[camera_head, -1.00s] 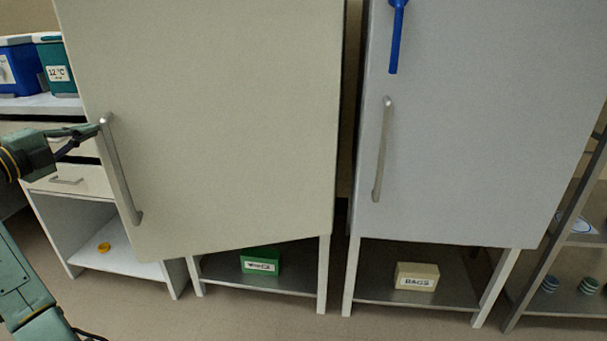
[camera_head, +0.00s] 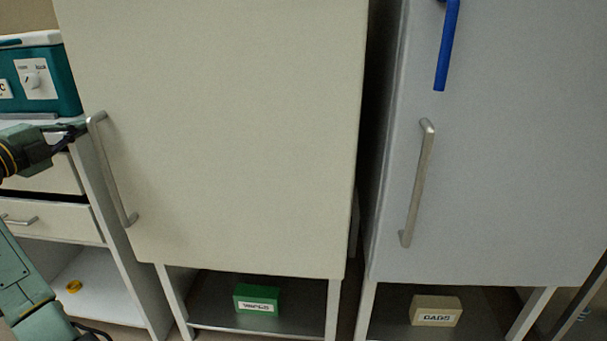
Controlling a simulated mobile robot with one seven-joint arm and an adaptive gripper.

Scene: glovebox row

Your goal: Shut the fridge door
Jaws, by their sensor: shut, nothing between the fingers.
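The fridge door is most likely the large cream door (camera_head: 220,130), with a vertical metal bar handle (camera_head: 111,170) near its left edge. In this view it looks flush or nearly flush with its cabinet; a small gap cannot be ruled out. My gripper (camera_head: 82,129) is at the left, shut and empty, its fingertips beside the top of that handle. I cannot tell whether they touch it. A grey-blue door (camera_head: 500,170) with its own bar handle (camera_head: 418,183) stands to the right and looks shut.
Left of the cream door is a white drawer cabinet (camera_head: 50,222) with a teal box (camera_head: 50,80) on top. Below the doors, a green box (camera_head: 257,299) and a beige box (camera_head: 436,311) sit on low shelves. A blue handle (camera_head: 447,45) hangs on the grey-blue door.

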